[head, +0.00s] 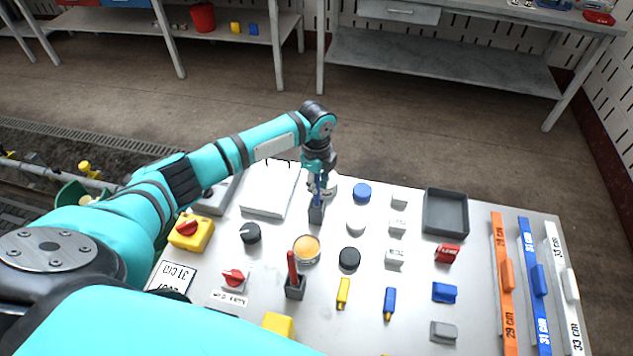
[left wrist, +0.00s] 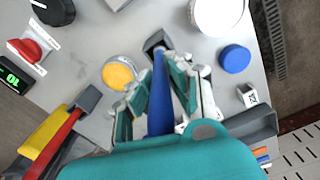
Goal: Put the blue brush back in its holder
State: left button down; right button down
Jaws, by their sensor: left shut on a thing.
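My left gripper (head: 318,180) is shut on the blue brush (head: 318,190), which it holds roughly upright over the grey holder (head: 316,214). In the left wrist view, the blue brush (left wrist: 161,90) stands between the fingers of my left gripper (left wrist: 160,98), with its far end at the dark opening of the holder (left wrist: 155,42). I cannot tell how deep the end sits in the opening. A red brush (head: 292,266) stands in a second grey holder (head: 296,288) nearer to me. My right gripper is not in view.
Around the holder on the white table (head: 460,205) are an orange-topped round tin (head: 306,249), a black knob (head: 250,233), a blue disc (head: 362,192) and a white disc (head: 356,226). A grey tray (head: 446,212) and long coloured handled bars (head: 503,275) lie to the right.

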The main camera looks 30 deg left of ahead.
pick_arm(q)
jog(key=shift+f, duration=0.5)
jog(key=c, duration=1.2)
grip_release()
jog(key=shift+o, duration=0.2)
notch_tip(320, 180, up, 12)
